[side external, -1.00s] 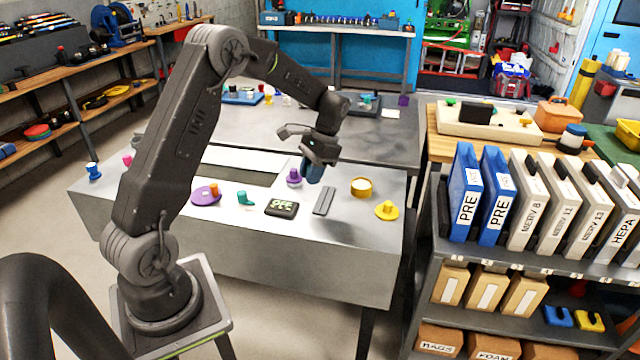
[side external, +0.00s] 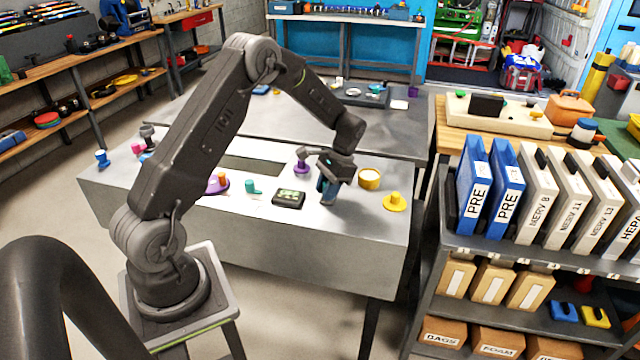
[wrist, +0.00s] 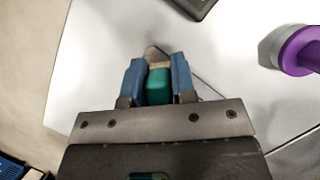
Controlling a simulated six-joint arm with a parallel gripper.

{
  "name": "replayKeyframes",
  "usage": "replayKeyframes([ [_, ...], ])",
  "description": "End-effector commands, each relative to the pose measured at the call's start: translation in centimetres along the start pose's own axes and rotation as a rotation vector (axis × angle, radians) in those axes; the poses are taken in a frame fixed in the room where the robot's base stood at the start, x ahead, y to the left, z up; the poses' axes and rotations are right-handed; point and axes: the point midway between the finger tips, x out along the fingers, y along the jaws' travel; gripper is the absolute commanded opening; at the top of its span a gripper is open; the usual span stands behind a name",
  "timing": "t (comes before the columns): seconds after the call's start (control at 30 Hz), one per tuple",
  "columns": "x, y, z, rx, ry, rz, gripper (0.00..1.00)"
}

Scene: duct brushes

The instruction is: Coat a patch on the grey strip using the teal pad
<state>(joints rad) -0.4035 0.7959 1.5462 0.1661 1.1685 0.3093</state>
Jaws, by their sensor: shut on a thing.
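My gripper (side external: 327,200) is low over the front bench, right of a black display box (side external: 289,198). In the wrist view its two blue fingers (wrist: 160,82) are shut on the teal pad (wrist: 159,86). A tan piece shows at the pad's far end, with a small grey shape just past it. The grey strip is hidden by my gripper in the side view. I cannot tell whether the pad touches the strip or whether the strip carries any coating.
A purple piece (side external: 301,167) stands behind my gripper. A yellow ring-shaped tin (side external: 369,179) and a yellow knobbed disc (side external: 395,202) are to the right.

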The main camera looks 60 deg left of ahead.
Motion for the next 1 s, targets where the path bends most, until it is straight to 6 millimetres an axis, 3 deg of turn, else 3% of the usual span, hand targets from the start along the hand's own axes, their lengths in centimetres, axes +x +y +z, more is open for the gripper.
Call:
replayKeyframes([
  [0.2, -0.5, 1.5, -1.4, 0.003, 0.0, 0.0, 0.02],
  [0.37, -0.8, 0.2, -2.0, -0.002, 0.0, 0.001, 0.02],
  [0.8, 0.3, -2.7, 0.6, -0.001, -0.001, 0.002, 0.02],
  [0.93, 0.0, -3.5, -0.4, -0.001, 0.0, 0.001, 0.02],
  [1.0, -0.3, -2.9, -0.8, 0.002, -0.001, 0.0, 0.02],
])
